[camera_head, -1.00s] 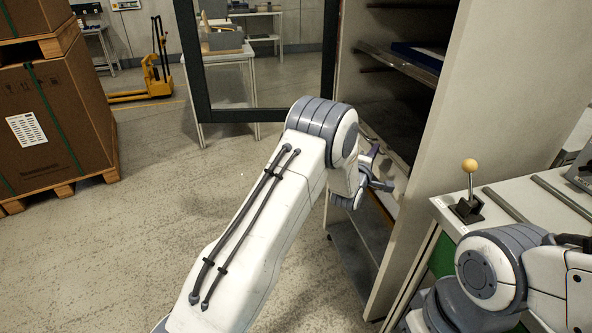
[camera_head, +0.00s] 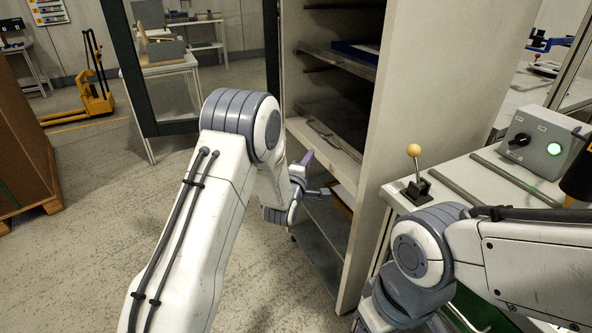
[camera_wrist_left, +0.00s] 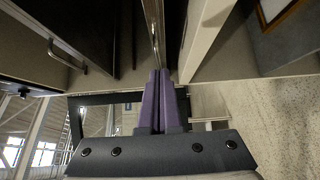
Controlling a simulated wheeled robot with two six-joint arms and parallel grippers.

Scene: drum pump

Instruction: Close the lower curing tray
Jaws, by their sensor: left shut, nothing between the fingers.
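The open cabinet holds the curing trays. The lower tray (camera_head: 328,143) shows as a pale front edge with a dark surface behind it, level with my left gripper. I cannot tell how far it sticks out. My left gripper (camera_head: 307,160) is in front of the cabinet opening, close to this edge. In the left wrist view its purple fingers (camera_wrist_left: 158,90) are together with nothing between them, pointing at a thin metal edge. Contact cannot be told. The upper tray (camera_head: 340,60) sits higher in the cabinet. My right arm shows at the right, but its gripper is out of frame.
The cabinet's side wall (camera_head: 425,110) stands right of the opening. A framed glass door (camera_head: 130,75) stands open at left. A bench with a ball-topped lever (camera_head: 414,150) and a control box (camera_head: 540,142) is at right. Cardboard boxes (camera_head: 20,150) stand far left. Floor between is clear.

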